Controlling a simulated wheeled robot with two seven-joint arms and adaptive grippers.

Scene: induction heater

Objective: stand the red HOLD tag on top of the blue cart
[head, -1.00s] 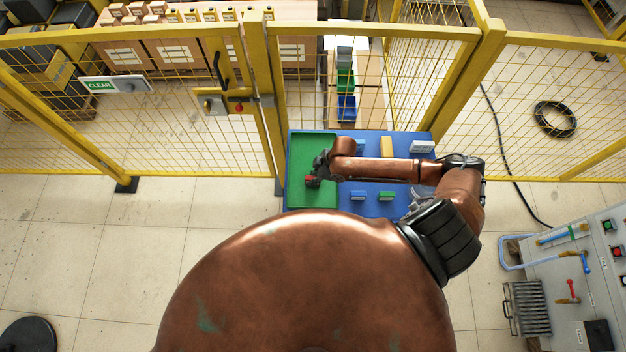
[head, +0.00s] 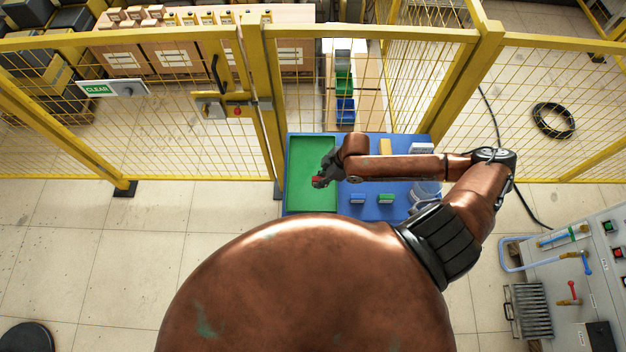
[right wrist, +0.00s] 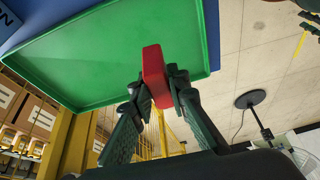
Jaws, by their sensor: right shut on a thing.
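The blue cart (head: 373,211) stands in front of the yellow fence, with a green tray (head: 308,196) on the left part of its top. My right gripper (head: 321,180) is over the right side of the green tray. It is shut on the red tag (head: 316,181), which is small and partly covered in the head view. In the right wrist view the red tag (right wrist: 155,76) is pinched between the two fingertips (right wrist: 158,92), with the green tray (right wrist: 90,62) behind it. Its lettering is not visible. I cannot tell its height above the tray. My left gripper is not in view.
A blue block (head: 357,198), a green block (head: 386,198), a yellow block (head: 385,146) and a clear container (head: 427,190) are on the cart's right part. The yellow fence (head: 262,110) runs close behind. A control panel (head: 590,270) stands at the right. The green tray looks otherwise empty.

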